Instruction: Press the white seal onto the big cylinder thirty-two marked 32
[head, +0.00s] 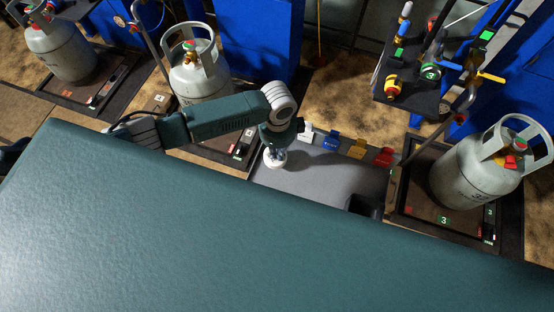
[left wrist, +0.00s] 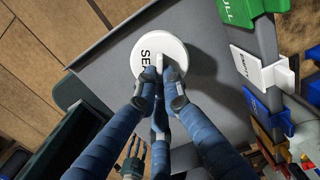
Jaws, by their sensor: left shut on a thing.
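The white seal (head: 274,163) is a round disc in my left gripper (head: 277,150), over the grey tray. In the left wrist view the seal (left wrist: 172,45) shows black lettering starting "SE", with a raised grip between the blue fingers of my left gripper (left wrist: 160,85). That gripper is shut on it. A grey cylinder (head: 470,175) stands at the right; its black marking seems to start with 3 but is too small to read fully. In the left wrist view a small fingered hand (left wrist: 133,160), perhaps my right gripper, shows low down; its state is unclear.
The grey tray (head: 325,180) has white (head: 307,134), blue (head: 331,141), yellow (head: 357,149) and red (head: 383,157) clips along its far edge. More grey cylinders stand at the middle (head: 190,80) and left (head: 58,52). A valve stand (head: 410,85) rises behind the right cylinder.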

